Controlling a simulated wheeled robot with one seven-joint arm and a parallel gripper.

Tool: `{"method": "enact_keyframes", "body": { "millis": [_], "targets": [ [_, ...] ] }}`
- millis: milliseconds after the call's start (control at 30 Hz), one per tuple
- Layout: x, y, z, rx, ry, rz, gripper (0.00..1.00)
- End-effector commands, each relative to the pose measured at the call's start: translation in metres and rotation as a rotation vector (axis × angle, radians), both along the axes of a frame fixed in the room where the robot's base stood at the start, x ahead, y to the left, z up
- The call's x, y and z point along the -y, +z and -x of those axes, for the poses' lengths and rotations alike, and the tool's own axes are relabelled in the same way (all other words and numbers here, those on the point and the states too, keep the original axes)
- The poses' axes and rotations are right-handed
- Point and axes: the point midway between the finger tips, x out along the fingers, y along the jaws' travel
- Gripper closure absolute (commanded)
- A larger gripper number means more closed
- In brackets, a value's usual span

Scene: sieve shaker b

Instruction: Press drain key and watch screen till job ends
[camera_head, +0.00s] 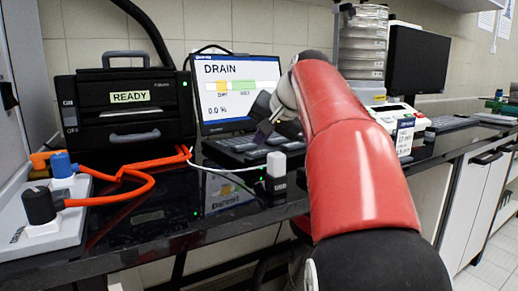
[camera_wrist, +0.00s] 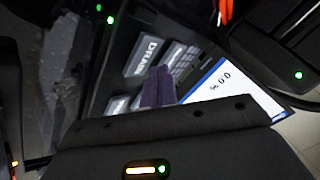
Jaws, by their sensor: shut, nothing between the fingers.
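The screen (camera_head: 237,90) stands upright behind the keypad and reads "DRAIN", with a yellow and green bar and "0.0 %". Part of the screen (camera_wrist: 236,97) shows in the wrist view with its figures turned. The keypad (camera_head: 232,150) lies in front of the screen. In the wrist view the large drain key (camera_wrist: 146,54) is labelled "DRAIN". My gripper (camera_head: 262,135) is shut and empty, over the keypad. Its dark purple fingertips (camera_wrist: 158,82) are beside the drain key in the wrist view. I cannot tell whether they touch it.
A black device (camera_head: 125,105) labelled "READY" stands left of the screen. A sieve stack (camera_head: 362,45) and a dark monitor (camera_head: 417,60) stand behind my arm.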

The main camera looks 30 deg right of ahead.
Motion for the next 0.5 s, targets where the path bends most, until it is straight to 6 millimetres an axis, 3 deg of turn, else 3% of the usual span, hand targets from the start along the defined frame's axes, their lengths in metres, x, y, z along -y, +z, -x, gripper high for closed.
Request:
{"method": "enact_keyframes", "body": {
  "millis": [267,500],
  "targets": [
    [0.000,0.003,0.000,0.000,0.000,0.000,1.00],
    [-0.001,0.026,0.000,0.001,0.001,0.000,1.00]
  ]
}}
